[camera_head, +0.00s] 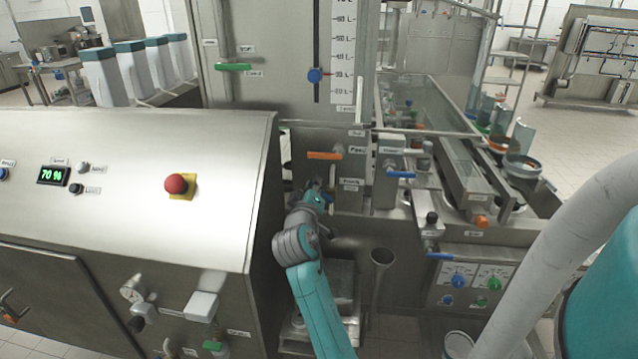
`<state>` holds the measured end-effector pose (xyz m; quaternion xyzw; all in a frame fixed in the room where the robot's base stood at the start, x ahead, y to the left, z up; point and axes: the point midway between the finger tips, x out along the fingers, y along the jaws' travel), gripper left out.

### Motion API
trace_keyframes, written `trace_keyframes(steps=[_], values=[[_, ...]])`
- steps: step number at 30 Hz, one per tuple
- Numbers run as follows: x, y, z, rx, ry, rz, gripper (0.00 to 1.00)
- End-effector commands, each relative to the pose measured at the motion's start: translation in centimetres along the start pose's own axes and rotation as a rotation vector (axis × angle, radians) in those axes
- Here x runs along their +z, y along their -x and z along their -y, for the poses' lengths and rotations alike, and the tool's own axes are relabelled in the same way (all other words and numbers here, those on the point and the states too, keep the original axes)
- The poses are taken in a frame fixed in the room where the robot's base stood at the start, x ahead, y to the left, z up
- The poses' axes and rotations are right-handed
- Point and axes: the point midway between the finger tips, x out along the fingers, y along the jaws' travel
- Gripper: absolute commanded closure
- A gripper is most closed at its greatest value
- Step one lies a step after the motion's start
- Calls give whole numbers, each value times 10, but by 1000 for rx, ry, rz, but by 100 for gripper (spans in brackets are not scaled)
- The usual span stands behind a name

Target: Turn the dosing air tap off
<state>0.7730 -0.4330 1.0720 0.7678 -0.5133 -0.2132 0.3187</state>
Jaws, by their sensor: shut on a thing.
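My gripper (319,187) is small in the head view, at the end of my teal and grey arm, against the steel front of the machine. It is shut on a small part there, probably a tap handle, which my gripper mostly hides. I cannot tell which way that handle points. A small label (351,184) is just right of it, too small to read surely. Above is a tap with an orange handle (324,155) lying level. To the right is a tap with a blue handle (401,174), also about level. I cannot tell from the labels which is the dosing air tap.
A sloped steel cabinet with a red stop button (177,184) stands close on the left. A steel funnel (381,259) is just right of my arm. A conveyor (449,163) runs behind.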

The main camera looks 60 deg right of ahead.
Motion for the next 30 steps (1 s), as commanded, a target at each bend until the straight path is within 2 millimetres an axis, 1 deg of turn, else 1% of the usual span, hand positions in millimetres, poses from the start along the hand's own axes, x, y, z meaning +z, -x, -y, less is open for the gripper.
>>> trace_keyframes(steps=[6, 18, 24, 30], values=[[1, 0, 14, -2, 206, -1, 100], [10, 0, 34, -2, 560, 0, 100], [14, 0, 41, -1, 684, -2, 100], [18, 0, 44, -1, 761, -1, 100]])
